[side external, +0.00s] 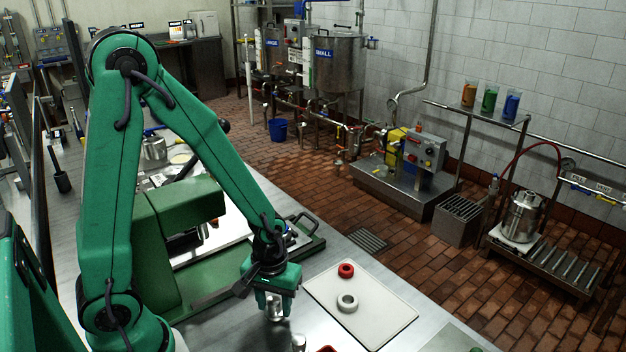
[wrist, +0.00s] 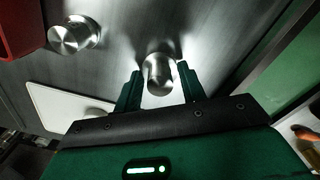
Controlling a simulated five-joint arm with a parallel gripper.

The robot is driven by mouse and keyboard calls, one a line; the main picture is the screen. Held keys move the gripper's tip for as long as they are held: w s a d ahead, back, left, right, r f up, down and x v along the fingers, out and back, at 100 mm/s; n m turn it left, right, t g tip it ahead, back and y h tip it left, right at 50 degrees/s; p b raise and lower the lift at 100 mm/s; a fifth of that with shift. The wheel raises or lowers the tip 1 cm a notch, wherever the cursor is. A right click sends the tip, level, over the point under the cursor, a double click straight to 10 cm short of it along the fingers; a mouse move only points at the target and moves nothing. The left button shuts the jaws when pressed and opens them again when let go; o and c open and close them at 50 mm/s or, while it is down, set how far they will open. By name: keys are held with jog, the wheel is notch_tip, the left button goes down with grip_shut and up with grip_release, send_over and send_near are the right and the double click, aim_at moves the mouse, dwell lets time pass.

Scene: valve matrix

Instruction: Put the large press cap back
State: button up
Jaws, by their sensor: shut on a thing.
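My gripper (side external: 272,298) points down over the steel bench, to the right of the green press (side external: 178,210). It is shut on a shiny metal cylindrical cap (side external: 275,311). In the wrist view the metal cap (wrist: 158,76) sits between the two green fingers of my gripper (wrist: 160,72). A second metal piece (side external: 298,343), round and knob-like, stands on the bench at the bottom edge of the side view. In the wrist view a round knob-like metal piece (wrist: 73,36) is at upper left. I cannot tell from markings which metal piece is the large one.
A red object (wrist: 18,28) is at the wrist view's upper left corner. The green press and its base border my gripper on the left.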

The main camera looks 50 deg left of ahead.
aim_at(274, 300)
jog(key=shift+f, duration=0.4)
jog(key=shift+f, duration=0.15)
jog(key=o, duration=1.1)
jog(key=shift+r, duration=6.2)
jog(key=shift+r, duration=0.1)
